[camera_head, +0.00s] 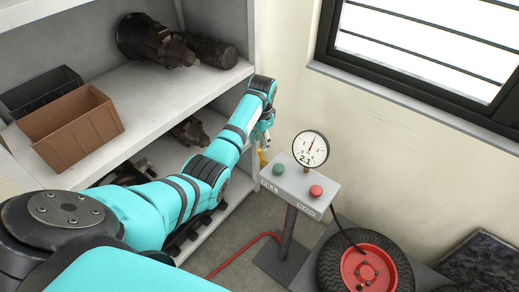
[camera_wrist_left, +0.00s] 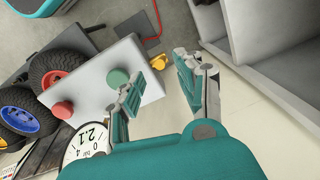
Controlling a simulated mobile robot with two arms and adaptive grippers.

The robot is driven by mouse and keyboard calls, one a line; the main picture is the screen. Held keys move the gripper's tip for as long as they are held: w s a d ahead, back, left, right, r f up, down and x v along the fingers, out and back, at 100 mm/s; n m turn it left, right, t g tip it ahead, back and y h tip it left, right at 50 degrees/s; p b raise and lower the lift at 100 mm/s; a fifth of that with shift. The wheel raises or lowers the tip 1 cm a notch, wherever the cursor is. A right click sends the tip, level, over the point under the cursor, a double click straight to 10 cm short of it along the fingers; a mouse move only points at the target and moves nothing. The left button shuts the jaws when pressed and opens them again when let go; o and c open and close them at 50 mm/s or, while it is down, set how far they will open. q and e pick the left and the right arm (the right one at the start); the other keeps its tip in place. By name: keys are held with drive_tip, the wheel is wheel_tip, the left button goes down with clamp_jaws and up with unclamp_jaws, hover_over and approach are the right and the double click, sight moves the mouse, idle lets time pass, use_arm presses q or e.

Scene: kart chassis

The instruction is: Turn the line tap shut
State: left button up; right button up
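The line tap shows as a small yellow-orange handle (camera_head: 263,157) at the left end of the grey control box, just below my left gripper (camera_head: 264,132). In the left wrist view the yellow tap (camera_wrist_left: 158,63) lies close to the tip of the left-hand finger. My left gripper (camera_wrist_left: 170,66) is open there, with a clear gap between its fingers and nothing held. I cannot tell whether a finger touches the tap. The head view shows the tap only as a sliver, and its turn position is unclear. My right gripper is not in view.
The grey control box (camera_head: 292,187) carries a green button (camera_head: 278,169), a red button (camera_head: 316,191) and a round gauge (camera_head: 310,149) showing 2.1. A red hose (camera_head: 240,254) runs along the floor. Shelves (camera_head: 152,92) stand left, a red-rimmed wheel (camera_head: 365,267) right.

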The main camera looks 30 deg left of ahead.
sight(260, 156)
use_arm(q)
wheel_tip(260, 156, down, 5)
drive_tip(key=shift+w+a+f, duration=0.1)
idle(0.3)
clamp_jaws()
